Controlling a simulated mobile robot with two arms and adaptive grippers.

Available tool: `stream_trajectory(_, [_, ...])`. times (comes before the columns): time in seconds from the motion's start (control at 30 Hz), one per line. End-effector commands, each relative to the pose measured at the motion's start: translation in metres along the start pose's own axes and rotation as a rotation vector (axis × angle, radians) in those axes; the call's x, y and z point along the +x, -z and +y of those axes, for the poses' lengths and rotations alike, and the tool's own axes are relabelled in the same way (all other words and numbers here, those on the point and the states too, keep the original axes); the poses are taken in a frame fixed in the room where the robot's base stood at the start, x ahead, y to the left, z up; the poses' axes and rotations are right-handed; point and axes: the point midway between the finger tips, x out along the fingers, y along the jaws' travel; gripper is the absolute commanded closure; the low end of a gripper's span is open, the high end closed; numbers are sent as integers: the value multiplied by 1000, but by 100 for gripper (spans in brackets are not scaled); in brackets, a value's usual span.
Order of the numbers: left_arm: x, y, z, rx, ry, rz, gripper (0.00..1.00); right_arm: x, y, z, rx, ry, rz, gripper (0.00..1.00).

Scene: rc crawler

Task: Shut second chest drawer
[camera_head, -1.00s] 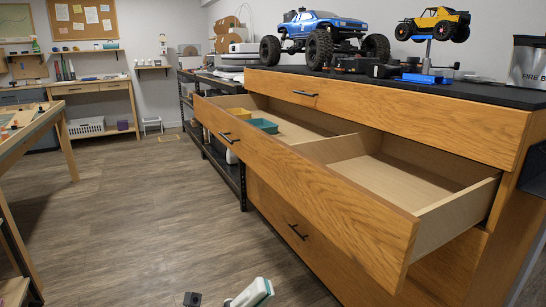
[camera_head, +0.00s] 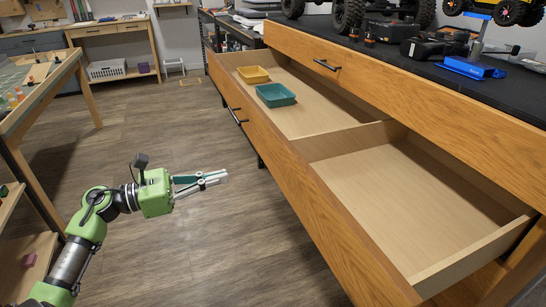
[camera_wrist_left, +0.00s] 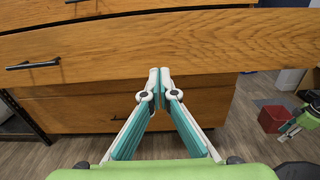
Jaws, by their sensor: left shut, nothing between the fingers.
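The second chest drawer (camera_head: 305,185) is pulled well out, below the shut top drawer (camera_head: 400,75). Its wooden front and black handle (camera_head: 236,116) face the open floor. My left gripper (camera_head: 226,176) is shut and empty, in front of the drawer front and apart from it in the head view. In the left wrist view its closed fingertips (camera_wrist_left: 159,73) point at the drawer front (camera_wrist_left: 215,40); the handle (camera_wrist_left: 32,64) is to their left. A green and teal part (camera_wrist_left: 300,122) at the right edge there looks like my right gripper; its jaws are unclear.
Inside the drawer are a yellow tray (camera_head: 254,75), a teal tray (camera_head: 276,95) and a divider. Model trucks and a blue stand (camera_head: 472,68) are on the black chest top. A workbench (camera_head: 40,95) stands at left. The floor between is clear.

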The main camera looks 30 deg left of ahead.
Motion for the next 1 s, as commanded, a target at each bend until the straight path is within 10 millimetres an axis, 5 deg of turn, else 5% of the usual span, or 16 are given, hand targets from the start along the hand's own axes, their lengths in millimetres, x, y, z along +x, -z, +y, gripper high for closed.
stream_trajectory(0.5, [104, -3, -2, -1, 4, -5, 100, 25, -13, -2, -3, 2, -12, 60])
stream_trajectory(0.7, [124, -2, -2, -3, 3, -3, 100, 32, -18, -2, -4, 3, -16, 60])
stream_trajectory(1.0, [128, 0, -2, -3, 2, -1, 100, 34, -19, -2, -4, 3, -14, 60])
